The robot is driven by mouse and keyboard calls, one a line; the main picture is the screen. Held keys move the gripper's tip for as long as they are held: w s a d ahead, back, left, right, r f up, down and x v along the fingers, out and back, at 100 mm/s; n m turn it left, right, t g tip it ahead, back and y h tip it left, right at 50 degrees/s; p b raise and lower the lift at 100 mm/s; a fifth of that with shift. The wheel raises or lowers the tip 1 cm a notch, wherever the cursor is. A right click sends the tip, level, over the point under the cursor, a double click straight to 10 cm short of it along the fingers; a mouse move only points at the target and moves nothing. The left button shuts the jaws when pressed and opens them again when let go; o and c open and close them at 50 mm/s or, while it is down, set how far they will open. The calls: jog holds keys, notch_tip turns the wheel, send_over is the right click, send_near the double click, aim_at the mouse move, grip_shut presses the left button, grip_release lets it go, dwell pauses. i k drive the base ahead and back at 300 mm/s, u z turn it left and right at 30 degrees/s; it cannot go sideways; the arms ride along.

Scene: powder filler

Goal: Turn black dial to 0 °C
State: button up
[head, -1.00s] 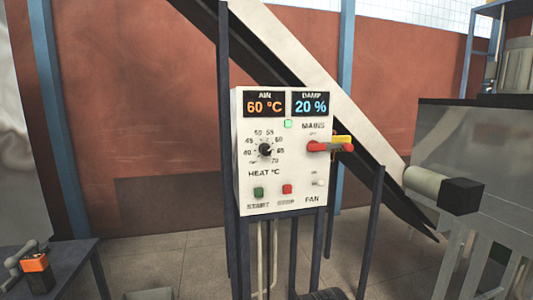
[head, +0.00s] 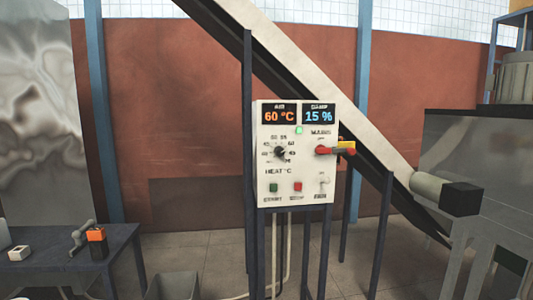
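The black dial (head: 280,153) sits on the left half of the white control panel (head: 290,190), above the label HEAT °C. A ring of printed numbers surrounds it; its pointer is too small to read for certain. The AIR display (head: 279,116) reads 60 °C and the DAMP display (head: 319,116) reads 15 %. A small green light (head: 299,130) is lit below them. My gripper is not in the head view, so nothing of mine touches the dial.
A red and yellow MAINS handle (head: 335,150) sticks out on the panel's right. Green (head: 273,188) and red (head: 298,187) buttons sit below the dial. A dark table (head: 60,262) stands at left, a machine with a grey pipe (head: 430,185) at right.

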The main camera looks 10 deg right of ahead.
aim_at(279, 151)
jog(key=u, duration=0.45)
jog(key=i, duration=0.75)
jog(key=u, duration=0.3)
